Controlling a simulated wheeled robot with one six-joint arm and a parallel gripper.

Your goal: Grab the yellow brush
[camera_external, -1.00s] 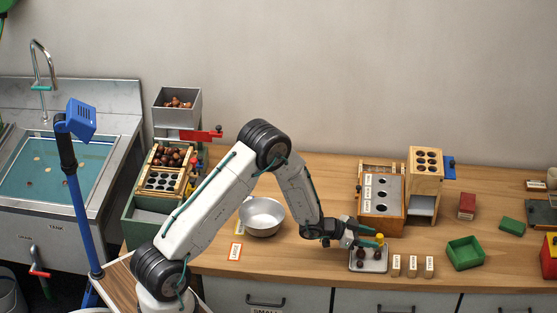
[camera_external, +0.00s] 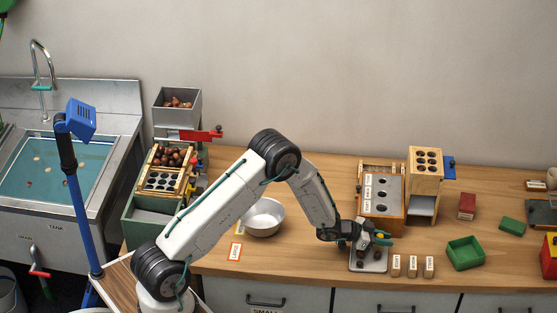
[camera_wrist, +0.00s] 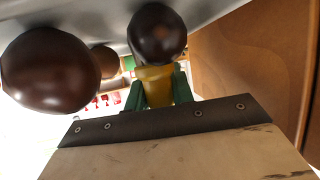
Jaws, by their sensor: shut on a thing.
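My gripper (camera_external: 381,240) is low over the grey tray (camera_external: 369,266) near the front of the counter. In the wrist view its green fingertips (camera_wrist: 156,92) close on both sides of a yellow piece (camera_wrist: 154,76), which I take for the yellow brush. Only a small part of the yellow shows, and I cannot make out bristles. A dark brown chestnut (camera_wrist: 157,35) is seen just beyond the yellow piece. Another chestnut (camera_wrist: 50,70) is large at the left of the wrist view. In the external view the brush is mostly hidden by my gripper.
A metal bowl (camera_external: 263,218) is to the left. The counter front edge is close.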

